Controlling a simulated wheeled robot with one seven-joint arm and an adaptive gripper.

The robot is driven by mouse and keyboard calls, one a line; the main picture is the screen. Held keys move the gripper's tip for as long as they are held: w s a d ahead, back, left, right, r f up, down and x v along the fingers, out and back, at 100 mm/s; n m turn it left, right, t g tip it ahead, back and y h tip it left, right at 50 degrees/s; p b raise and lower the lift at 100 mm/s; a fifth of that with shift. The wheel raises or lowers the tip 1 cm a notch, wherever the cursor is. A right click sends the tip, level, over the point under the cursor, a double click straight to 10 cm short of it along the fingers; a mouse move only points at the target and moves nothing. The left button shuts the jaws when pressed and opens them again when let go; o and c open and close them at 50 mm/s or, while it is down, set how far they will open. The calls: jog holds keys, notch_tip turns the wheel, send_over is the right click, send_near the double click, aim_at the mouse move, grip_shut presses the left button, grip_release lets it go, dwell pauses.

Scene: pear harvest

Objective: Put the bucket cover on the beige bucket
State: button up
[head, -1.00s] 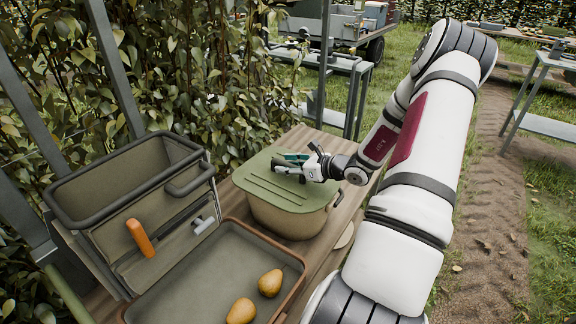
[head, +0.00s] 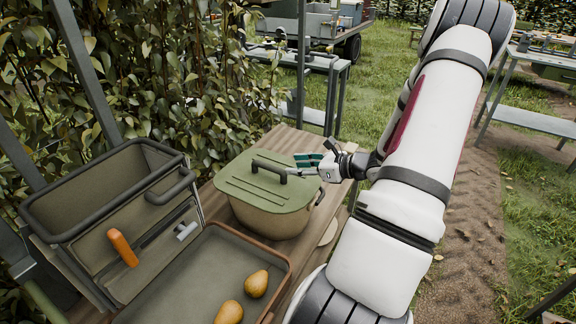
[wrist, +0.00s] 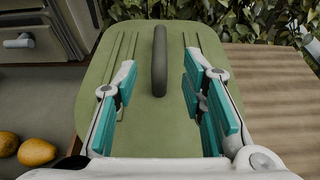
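The green bucket cover (head: 250,189) lies on top of the beige bucket (head: 266,220) on the wooden table. Its dark handle (head: 269,168) stands up from the middle. In the wrist view the cover (wrist: 140,124) fills the centre, with the handle (wrist: 160,62) beyond and between the teal finger pads. My gripper (head: 307,162) is open and empty, just right of the handle and apart from it. In the wrist view my gripper (wrist: 158,85) shows a wide gap between its fingers. The bucket is hidden under the cover in the wrist view.
A brown-rimmed tray (head: 283,283) with two pears (head: 256,284) lies in front of the bucket. Bare table (wrist: 270,85) shows right of the cover in the wrist view.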

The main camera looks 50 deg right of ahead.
jog(key=shift+s+a+r, duration=0.1)
jog(key=shift+a+r, duration=0.05)
jog(key=shift+r, duration=0.1)
jog(key=w+a+r+n+g+y, duration=0.1)
jog(key=a+r+n+g+y, duration=0.25)
jog(key=a, duration=0.55)
jog(key=a+r+n+g, duration=0.2)
jog(key=a+r+n, duration=0.3)
jog(key=a+n, duration=0.25)
jog(key=w+a+r+n+g+y, duration=0.1)
jog(key=a+r+n+g+y, duration=0.25)
jog(key=a, duration=0.55)
jog(key=s+a+r+n+g+h, duration=0.1)
jog(key=s+a+r+n+h, duration=0.3)
jog(key=s+n, duration=0.5)
jog(key=s+a+r+n+g+h, duration=0.1)
jog(key=s+a+r+n+h, duration=0.3)
jog(key=s+a+n, duration=0.3)
jog(key=s+n+h, duration=0.1)
jog(key=s+n, duration=0.1)
jog(key=n, duration=0.1)
jog(key=shift+n, duration=0.35)
jog(key=shift+a, duration=0.1)
